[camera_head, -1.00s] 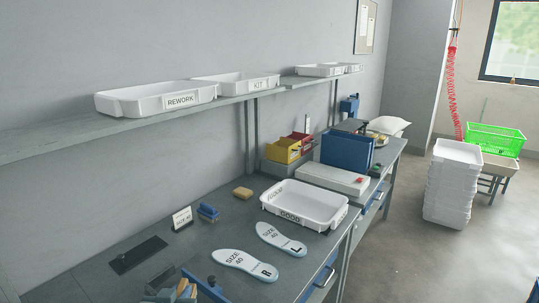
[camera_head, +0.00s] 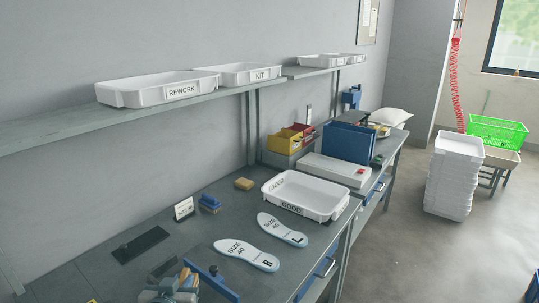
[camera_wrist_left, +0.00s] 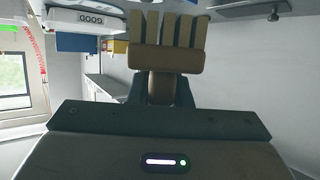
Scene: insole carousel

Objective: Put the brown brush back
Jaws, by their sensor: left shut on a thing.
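My left gripper (camera_head: 172,287) is at the bottom edge of the head view, over the near part of the bench. It is shut on the brown brush, which shows as a brown block (camera_wrist_left: 166,60) with pale tufts (camera_wrist_left: 168,30) in the left wrist view. In the head view the brush is small and partly hidden among the gripper parts. A dark rectangular mat (camera_head: 140,245) lies flat on the bench beyond the gripper. A blue brush (camera_head: 209,203) stands beside a small white sign (camera_head: 184,208). My right gripper is out of view.
Two insoles (camera_head: 246,255) lie right of the gripper, before the white GOOD tray (camera_head: 318,213). A blue bar (camera_head: 212,283) is close on the gripper's right. A shelf (camera_head: 60,133) with white trays runs above.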

